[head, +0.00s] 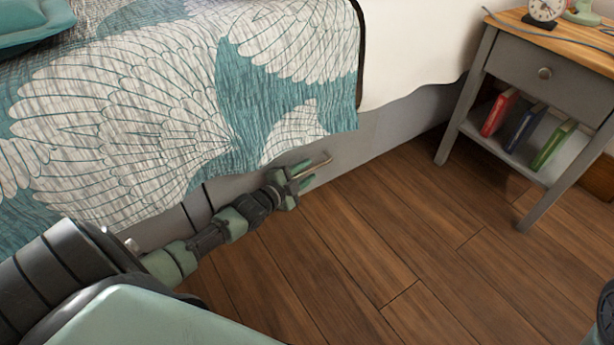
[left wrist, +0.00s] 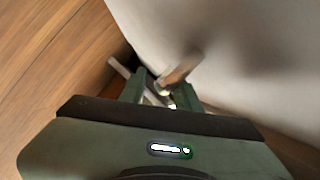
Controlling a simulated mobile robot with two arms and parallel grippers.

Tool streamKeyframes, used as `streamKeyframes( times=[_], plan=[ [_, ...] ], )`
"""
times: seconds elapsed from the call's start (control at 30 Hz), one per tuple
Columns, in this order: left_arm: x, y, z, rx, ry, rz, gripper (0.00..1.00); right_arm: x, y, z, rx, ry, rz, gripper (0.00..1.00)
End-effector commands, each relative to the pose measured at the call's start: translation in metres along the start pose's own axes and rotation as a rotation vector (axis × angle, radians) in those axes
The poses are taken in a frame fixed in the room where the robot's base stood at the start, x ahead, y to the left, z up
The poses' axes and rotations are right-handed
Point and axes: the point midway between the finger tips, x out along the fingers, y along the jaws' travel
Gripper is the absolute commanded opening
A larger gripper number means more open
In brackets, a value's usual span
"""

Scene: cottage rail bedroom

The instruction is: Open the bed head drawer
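The bed's grey drawer front (head: 350,148) runs under the patterned quilt, low above the floor. A dark vertical seam crosses the grey base further left, and a small silver knob (head: 131,244) shows beyond it. My left gripper (head: 312,170) is low beside the drawer front at the quilt's lower edge. In the left wrist view its fingers (left wrist: 152,75) stand apart, close to a pale panel (left wrist: 240,60). No knob or handle can be made out clearly between the fingers. I cannot tell whether they touch the panel. My right gripper does not show.
A grey nightstand (head: 475,85) with a wooden top, a small knob and books on its lower shelf stands at the right. An alarm clock (head: 546,10) is on top. The wooden floor (head: 400,230) in front of the bed is clear. The quilt (head: 130,110) hangs over the bed's side.

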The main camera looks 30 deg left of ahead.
Motion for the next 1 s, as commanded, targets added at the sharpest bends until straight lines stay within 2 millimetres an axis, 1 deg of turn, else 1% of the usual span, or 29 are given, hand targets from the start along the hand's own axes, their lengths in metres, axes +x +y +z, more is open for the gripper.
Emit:
streamKeyframes(
  times=[0.1, 0.3, 0.33, 0.37, 0.4, 0.43, 1.0],
  plan=[
    [0.0045, 0.0000, 0.0003, 0.000, 0.000, 0.000, 0.32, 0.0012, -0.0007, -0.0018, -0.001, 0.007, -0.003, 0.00],
    [0.0043, -0.0003, 0.0000, 0.000, -0.001, 0.001, 0.32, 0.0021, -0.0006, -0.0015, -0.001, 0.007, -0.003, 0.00],
    [0.0043, -0.0003, 0.0000, 0.000, -0.001, 0.001, 0.27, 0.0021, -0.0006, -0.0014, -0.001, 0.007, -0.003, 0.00],
    [0.0043, -0.0003, 0.0000, 0.000, -0.001, 0.001, 0.18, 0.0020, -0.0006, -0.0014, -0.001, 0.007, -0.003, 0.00],
    [0.0042, -0.0003, 0.0000, 0.000, -0.001, 0.001, 0.07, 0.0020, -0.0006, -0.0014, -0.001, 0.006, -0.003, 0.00],
    [0.0042, -0.0003, -0.0001, 0.000, -0.001, 0.001, 0.00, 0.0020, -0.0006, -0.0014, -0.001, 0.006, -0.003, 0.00],
    [0.0041, 0.0000, -0.0001, 0.000, 0.000, 0.001, 0.00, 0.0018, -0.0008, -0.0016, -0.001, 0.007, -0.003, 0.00]
  ],
)
